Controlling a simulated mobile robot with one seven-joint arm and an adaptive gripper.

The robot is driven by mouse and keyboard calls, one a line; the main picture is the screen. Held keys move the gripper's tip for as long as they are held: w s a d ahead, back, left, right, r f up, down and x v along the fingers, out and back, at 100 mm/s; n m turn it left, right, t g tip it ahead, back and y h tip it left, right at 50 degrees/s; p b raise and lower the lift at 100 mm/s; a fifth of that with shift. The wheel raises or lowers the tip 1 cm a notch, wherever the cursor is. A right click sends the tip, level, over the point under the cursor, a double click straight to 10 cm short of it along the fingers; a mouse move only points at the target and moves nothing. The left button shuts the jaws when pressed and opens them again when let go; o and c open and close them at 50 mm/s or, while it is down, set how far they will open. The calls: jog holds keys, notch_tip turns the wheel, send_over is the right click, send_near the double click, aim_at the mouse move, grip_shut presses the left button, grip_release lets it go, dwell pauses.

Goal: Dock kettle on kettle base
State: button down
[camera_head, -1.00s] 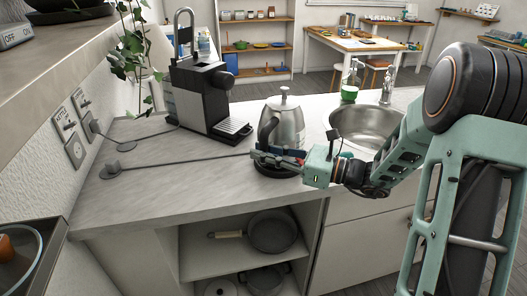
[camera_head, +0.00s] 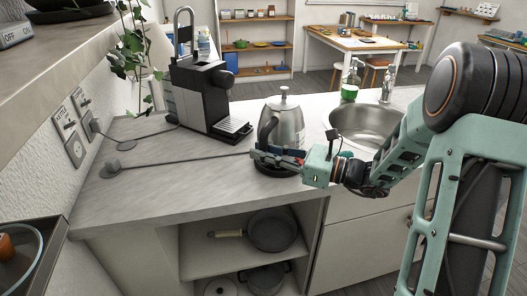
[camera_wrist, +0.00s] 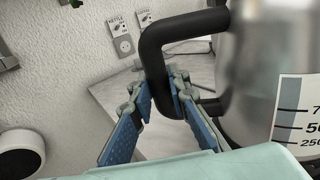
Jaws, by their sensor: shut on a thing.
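The steel kettle (camera_head: 285,124) stands upright on the counter side nearest me, in the middle of the head view. The dark round kettle base (camera_head: 277,171) shows beneath it. The kettle is over the base; I cannot tell whether it is fully seated, as my gripper hides part of the gap. My gripper (camera_head: 268,156) is shut on the kettle's black handle. In the wrist view the blue-padded fingers of my gripper (camera_wrist: 165,110) close around the lower end of the handle (camera_wrist: 157,50). The kettle's steel body (camera_wrist: 255,70) with its level scale is at the right.
A coffee machine (camera_head: 203,92) stands behind and left of the kettle. The sink (camera_head: 366,122) is to the right, with a soap bottle (camera_head: 350,85) behind it. A cord (camera_head: 185,159) runs across the counter to the left. The counter's front left (camera_head: 165,195) is clear.

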jog(key=shift+f+b, duration=0.3)
jog(key=shift+f, duration=0.1)
jog(key=c, duration=2.1)
grip_release()
jog(key=shift+f, duration=0.2)
jog(key=p+v, duration=0.1)
jog(key=v, duration=1)
jog(key=shift+r, duration=0.1)
